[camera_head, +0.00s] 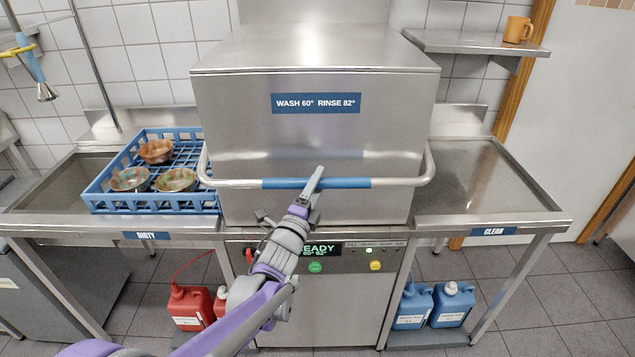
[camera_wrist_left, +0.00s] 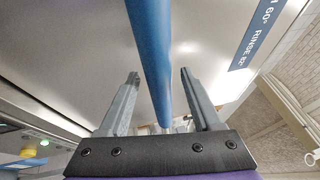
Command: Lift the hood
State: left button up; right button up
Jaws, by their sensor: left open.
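The steel dishwasher hood (camera_head: 315,110) is down in the head view, with a label about wash and rinse on its front. A bar handle runs across its front, with a blue grip section (camera_head: 342,183) in the middle. My left gripper (camera_head: 314,185) is open at the blue section. In the left wrist view the blue grip (camera_wrist_left: 150,50) passes between the two open fingers (camera_wrist_left: 158,95), with gaps on both sides. I cannot tell whether a finger touches it. My right gripper is not in view.
A blue rack (camera_head: 150,203) with bowls stands on the dirty-side table at left. The clean-side table (camera_head: 480,180) at right is empty. A shelf (camera_head: 470,42) with an orange mug (camera_head: 517,29) hangs at upper right. Red and blue canisters stand below.

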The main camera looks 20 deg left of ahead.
pick_arm(q)
jog(key=shift+w, duration=0.2)
grip_shut()
dwell(1.4)
